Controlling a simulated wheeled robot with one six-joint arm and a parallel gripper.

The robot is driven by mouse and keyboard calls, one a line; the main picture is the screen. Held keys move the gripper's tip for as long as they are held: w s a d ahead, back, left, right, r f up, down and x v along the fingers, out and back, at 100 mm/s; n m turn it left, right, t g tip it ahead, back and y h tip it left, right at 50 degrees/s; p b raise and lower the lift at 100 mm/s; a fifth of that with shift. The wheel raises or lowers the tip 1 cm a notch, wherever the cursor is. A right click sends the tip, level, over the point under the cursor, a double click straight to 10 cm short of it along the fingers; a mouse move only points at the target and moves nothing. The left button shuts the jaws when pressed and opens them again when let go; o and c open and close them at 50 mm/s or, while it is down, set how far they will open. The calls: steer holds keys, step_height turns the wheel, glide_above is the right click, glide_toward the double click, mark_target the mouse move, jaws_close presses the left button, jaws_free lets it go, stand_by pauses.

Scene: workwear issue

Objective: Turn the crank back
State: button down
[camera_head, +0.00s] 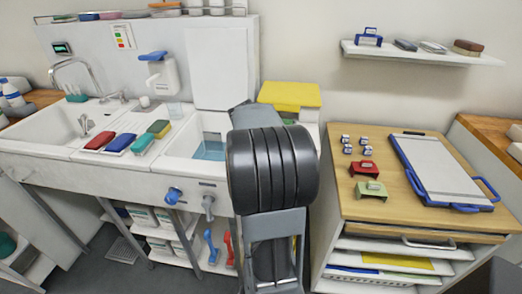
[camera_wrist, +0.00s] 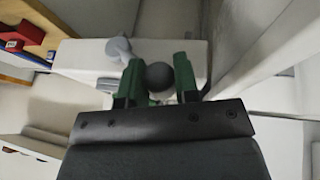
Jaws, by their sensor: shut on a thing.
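My gripper (camera_wrist: 159,68), with green fingers, shows in the wrist view and is closed around a dark round knob (camera_wrist: 158,77). The knob looks like the crank's grip; the rest of the crank is mostly hidden by the fingers and the gripper body. In the head view my own arm covers the gripper, the knob and part of the sink's right side.
A grey handle (camera_wrist: 120,48) is left of the fingers in the wrist view. The sink unit (camera_head: 92,152) has a blue knob (camera_head: 173,195) and a grey tap (camera_head: 208,203) on its front. A wooden-topped cabinet (camera_head: 375,213) stands to the right.

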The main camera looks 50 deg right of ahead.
steer(key=shift+w+f, duration=0.1)
steer(key=c, duration=1.1)
jaws_free()
steer(key=shift+w+a, duration=0.1)
steer(key=shift+o, duration=1.3)
steer(key=p+v, duration=0.1)
steer(key=v, duration=1.2)
steer(key=shift+r, duration=0.4)
